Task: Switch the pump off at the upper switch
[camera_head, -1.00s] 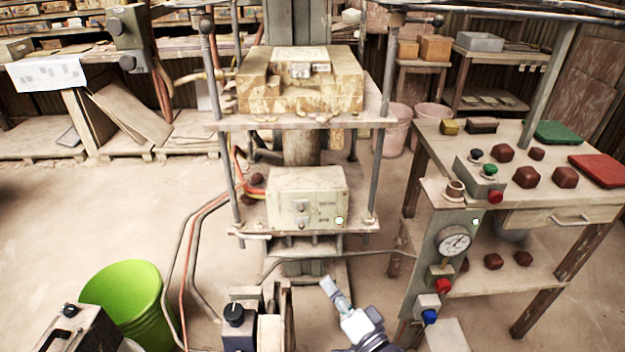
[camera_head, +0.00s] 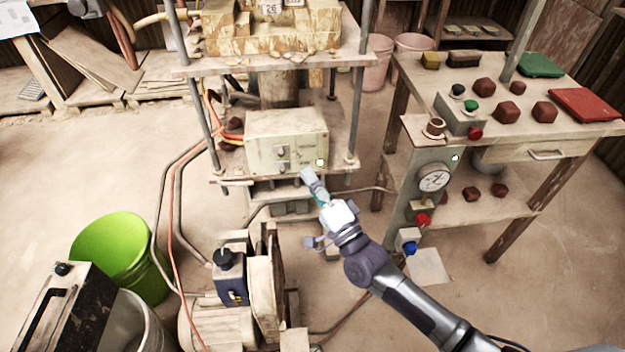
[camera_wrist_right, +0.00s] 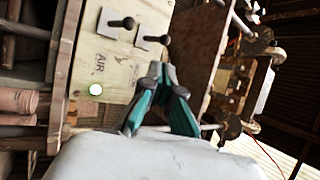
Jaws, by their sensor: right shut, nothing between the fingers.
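A pale control box (camera_head: 262,128) sits on the press's lower shelf, with an upper switch (camera_head: 282,152) and a lower switch (camera_head: 281,166) on its front. In the right wrist view the upper switch (camera_wrist_right: 154,40) is the right one of two black-knobbed levers; the other (camera_wrist_right: 122,23) stands beside it. Both knobs lie toward the right there. A lamp (camera_wrist_right: 96,90) glows near the AIR lettering. My right gripper (camera_head: 306,175) is shut and empty just in front of the box's lower edge; in the wrist view its tips (camera_wrist_right: 161,70) are apart from the switches. My left gripper is not in view.
Press posts flank the box, with a heavy plate (camera_head: 190,70) above. A gauge post (camera_head: 425,200) and a table (camera_head: 500,85) with reddish lumps stand right. Below are a machine with a black knob (camera_head: 224,258) and a green bucket (camera_head: 105,235). Hoses run at left.

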